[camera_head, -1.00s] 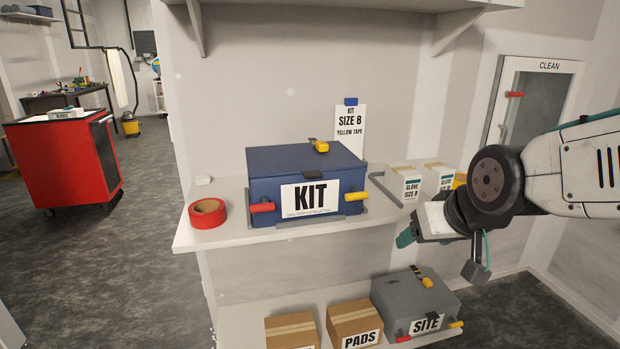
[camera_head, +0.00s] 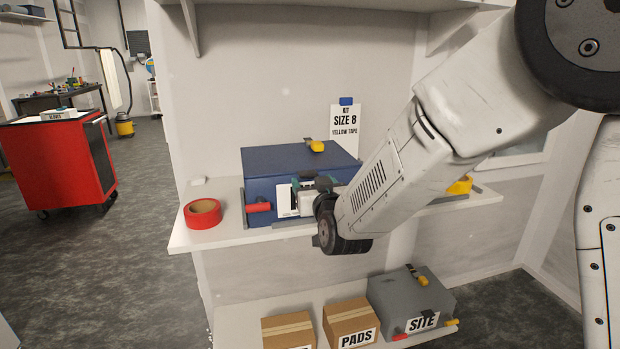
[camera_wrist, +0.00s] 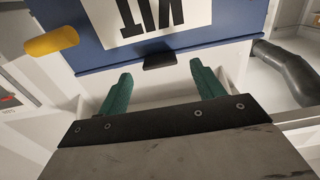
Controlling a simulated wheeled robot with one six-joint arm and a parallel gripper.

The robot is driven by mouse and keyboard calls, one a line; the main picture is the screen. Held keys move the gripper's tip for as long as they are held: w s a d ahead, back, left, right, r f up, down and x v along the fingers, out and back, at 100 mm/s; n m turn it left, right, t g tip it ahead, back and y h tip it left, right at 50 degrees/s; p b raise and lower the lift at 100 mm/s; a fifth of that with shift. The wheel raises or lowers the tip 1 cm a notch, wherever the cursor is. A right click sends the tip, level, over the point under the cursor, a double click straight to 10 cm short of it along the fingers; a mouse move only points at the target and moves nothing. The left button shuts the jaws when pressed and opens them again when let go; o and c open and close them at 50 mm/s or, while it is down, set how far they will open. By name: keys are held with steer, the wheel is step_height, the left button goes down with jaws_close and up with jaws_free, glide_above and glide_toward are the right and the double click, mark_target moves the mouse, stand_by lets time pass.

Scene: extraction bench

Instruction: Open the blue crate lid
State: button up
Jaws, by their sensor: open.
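The blue crate (camera_head: 262,184) stands on the shelf with its lid (camera_head: 285,157) shut. A yellow clasp-like piece (camera_head: 316,146) sits on the lid. In the wrist view the crate front (camera_wrist: 235,32) appears upside down, with its KIT label (camera_wrist: 150,20) and a black tab (camera_wrist: 160,61) at the lid's front edge. My gripper (camera_wrist: 160,70) is open and empty, its teal fingers on either side of the tab, which looks just beyond their tips; contact cannot be told. In the head view my gripper (camera_head: 308,184) is before the crate front and hides most of the label.
A red tape roll (camera_head: 203,213) lies on the shelf (camera_head: 225,240) left of the crate. A red handle (camera_head: 258,208) and a yellow handle (camera_wrist: 52,41) stick out from the crate front. A grey SITE crate (camera_head: 395,295) and cardboard boxes (camera_head: 350,318) stand below.

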mark_target(309, 176)
steer(key=shift+x, duration=1.95)
